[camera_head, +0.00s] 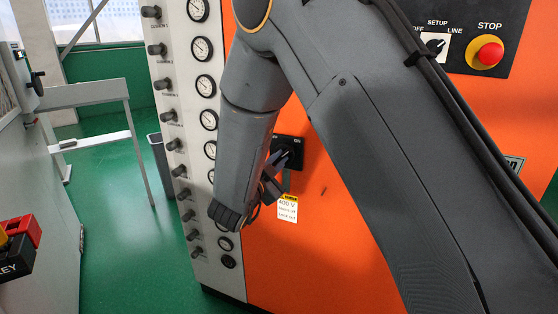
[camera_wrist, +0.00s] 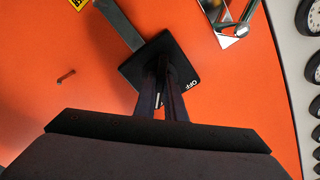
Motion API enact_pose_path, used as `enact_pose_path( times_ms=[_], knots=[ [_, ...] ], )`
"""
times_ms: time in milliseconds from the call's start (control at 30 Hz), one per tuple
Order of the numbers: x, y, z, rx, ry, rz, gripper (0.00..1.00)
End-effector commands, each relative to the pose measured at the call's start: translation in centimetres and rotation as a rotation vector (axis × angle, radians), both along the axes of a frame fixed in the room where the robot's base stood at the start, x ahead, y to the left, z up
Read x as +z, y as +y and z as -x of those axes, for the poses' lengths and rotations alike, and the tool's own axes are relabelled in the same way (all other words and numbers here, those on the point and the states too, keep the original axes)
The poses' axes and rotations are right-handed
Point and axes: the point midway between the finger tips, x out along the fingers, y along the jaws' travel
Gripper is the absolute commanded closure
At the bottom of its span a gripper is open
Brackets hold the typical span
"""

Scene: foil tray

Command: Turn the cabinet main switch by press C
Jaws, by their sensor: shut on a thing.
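The main switch has a square black plate (camera_head: 291,142) on the orange cabinet front, partly hidden by my arm in the head view. In the wrist view the plate (camera_wrist: 187,72) shows a white OFF mark near its right corner. My gripper (camera_head: 279,160) reaches the switch from the left in the head view. In the wrist view its two dark fingers (camera_wrist: 163,85) stand close together over the middle of the plate, shut on the switch handle. The fingers mostly hide the handle, so its exact angle cannot be told.
A yellow-and-white 400 V label (camera_head: 288,208) sits below the switch. A grey metal strip (camera_wrist: 120,25) runs from the plate. A shiny metal part (camera_wrist: 232,28) is nearby. A gauge panel (camera_head: 205,85) stands left; a red STOP button (camera_head: 490,53) is upper right.

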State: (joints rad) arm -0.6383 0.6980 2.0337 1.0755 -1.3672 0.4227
Motion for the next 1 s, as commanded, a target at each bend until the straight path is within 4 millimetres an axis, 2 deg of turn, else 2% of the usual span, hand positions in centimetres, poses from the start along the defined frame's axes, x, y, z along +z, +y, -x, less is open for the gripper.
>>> enact_pose_path(
  times_ms=[367, 1000],
  knots=[
    [0.08, -0.03, 0.05, -0.001, 0.062, 0.144, 1.0],
    [0.11, -0.17, 0.1, -0.001, 0.294, 0.692, 1.0]
  ],
)
